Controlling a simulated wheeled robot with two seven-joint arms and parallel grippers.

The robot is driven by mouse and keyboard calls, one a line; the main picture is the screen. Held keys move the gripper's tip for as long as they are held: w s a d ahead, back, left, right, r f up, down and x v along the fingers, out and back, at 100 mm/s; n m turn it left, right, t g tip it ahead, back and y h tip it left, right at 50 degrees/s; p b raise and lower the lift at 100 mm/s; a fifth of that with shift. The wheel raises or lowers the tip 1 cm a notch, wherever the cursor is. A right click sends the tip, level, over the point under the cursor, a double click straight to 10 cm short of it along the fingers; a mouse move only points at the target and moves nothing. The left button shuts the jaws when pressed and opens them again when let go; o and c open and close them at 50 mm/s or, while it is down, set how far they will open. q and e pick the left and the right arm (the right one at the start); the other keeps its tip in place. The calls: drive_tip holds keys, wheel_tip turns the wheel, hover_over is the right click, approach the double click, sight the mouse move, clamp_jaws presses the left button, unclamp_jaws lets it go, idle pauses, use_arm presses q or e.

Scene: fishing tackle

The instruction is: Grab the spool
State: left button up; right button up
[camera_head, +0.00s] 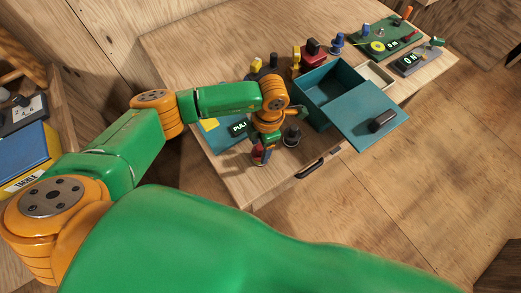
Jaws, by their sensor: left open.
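My left arm reaches in from the left, and my left gripper (264,142) points down over the near part of the wooden table. It is open. A small red and dark blue piece (260,154) shows right at its fingertips; it may be the spool, but it is too small and covered to be sure. A dark round piece (292,136) stands just right of the gripper, apart from it. I cannot tell whether the fingers touch the red and blue piece. My right gripper is not in view.
A teal box (330,88) with a teal panel (369,116) stands right of the gripper. Small yellow, red and blue items stand behind it. A green board (383,38) and a grey device (418,60) are at the far right. The table's front left (232,180) is clear.

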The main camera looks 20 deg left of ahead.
use_arm(q)
drive_tip(key=shift+w, duration=0.15)
drive_tip(key=shift+c, duration=1.2)
drive_tip(key=shift+s+r, duration=0.15)
drive_tip(key=shift+s, duration=0.2)
clamp_jaws()
drive_tip(key=shift+w, duration=0.1)
drive_tip(key=shift+w, duration=0.1)
